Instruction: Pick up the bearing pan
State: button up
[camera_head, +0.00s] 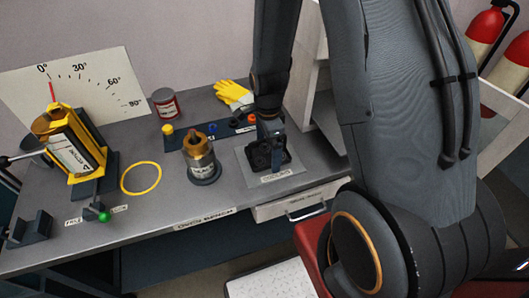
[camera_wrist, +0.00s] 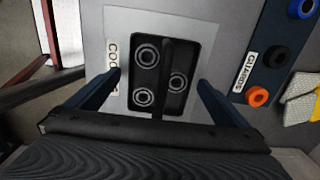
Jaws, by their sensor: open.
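The bearing pan is a black, square-edged pan (camera_head: 277,158) on a light grey pad (camera_head: 291,181) on the bench. In the wrist view, the pan (camera_wrist: 185,104) holds three ring-shaped bearings (camera_wrist: 148,55), and a dark bar runs across its middle. My gripper (camera_wrist: 161,78) is open, with one dark blue finger on each side of the pan in the picture. In the head view, my gripper (camera_head: 268,136) is over the pan and partly hides it. Nothing is between the fingers that I can tell is gripped; I cannot tell how high they are.
A grey canister with a brass top (camera_head: 202,162) stands left of the pad. Behind are a dark strip with coloured rings (camera_head: 222,131), a yellow glove (camera_head: 233,94) and a red-and-grey can (camera_head: 166,104). A yellow ring (camera_head: 141,192) and a yellow fixture (camera_head: 75,145) are farther left.

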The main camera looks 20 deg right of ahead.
jog(key=shift+c, duration=0.3)
jog(key=c, duration=1.3)
jog(key=shift+r, duration=0.1)
